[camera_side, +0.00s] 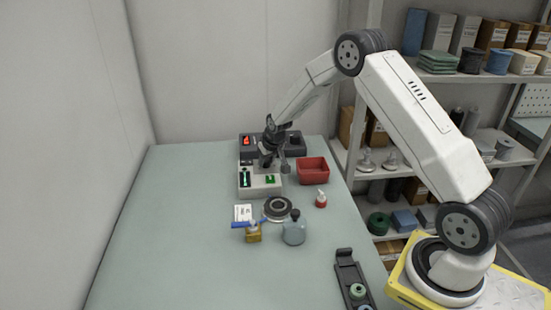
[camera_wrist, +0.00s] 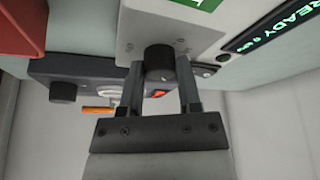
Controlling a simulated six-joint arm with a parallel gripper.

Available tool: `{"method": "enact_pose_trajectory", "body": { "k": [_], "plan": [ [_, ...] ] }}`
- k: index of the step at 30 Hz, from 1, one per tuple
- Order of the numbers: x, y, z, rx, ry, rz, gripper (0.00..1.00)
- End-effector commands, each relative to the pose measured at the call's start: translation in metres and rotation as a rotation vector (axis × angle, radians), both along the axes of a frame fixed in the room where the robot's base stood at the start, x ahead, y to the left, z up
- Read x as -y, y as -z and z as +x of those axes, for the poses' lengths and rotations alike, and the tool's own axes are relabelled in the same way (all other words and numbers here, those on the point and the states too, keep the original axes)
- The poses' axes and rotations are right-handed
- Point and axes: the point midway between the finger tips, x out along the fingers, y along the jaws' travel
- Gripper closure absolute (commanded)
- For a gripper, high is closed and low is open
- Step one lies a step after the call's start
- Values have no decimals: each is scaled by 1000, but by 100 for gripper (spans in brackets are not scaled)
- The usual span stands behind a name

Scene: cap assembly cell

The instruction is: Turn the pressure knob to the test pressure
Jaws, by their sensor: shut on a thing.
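The dark round pressure knob (camera_wrist: 160,60) sticks out of the white unit (camera_wrist: 128,32), which also shows in the side view (camera_side: 259,190). My gripper (camera_wrist: 161,78) has one finger on each side of the knob and is shut on it. In the side view my gripper (camera_side: 267,160) is over the back part of the white unit and hides the knob. A green display (camera_wrist: 275,28) on the unit reads "READY" with small characters beside it. I cannot read a pressure value or the knob's angle.
A dark unit (camera_side: 291,143) with a red-lit part and another knob (camera_wrist: 63,92) stands just behind. A red bin (camera_side: 313,172) is to the right. The table's left is clear.

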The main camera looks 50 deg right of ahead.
Motion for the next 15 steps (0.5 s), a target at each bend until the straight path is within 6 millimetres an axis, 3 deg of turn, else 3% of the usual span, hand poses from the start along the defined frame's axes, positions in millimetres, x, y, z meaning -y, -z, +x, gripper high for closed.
{"method": "enact_pose_trajectory", "body": {
  "k": [15],
  "plan": [
    [-1,0,0,-1,204,0,100]
  ]
}}
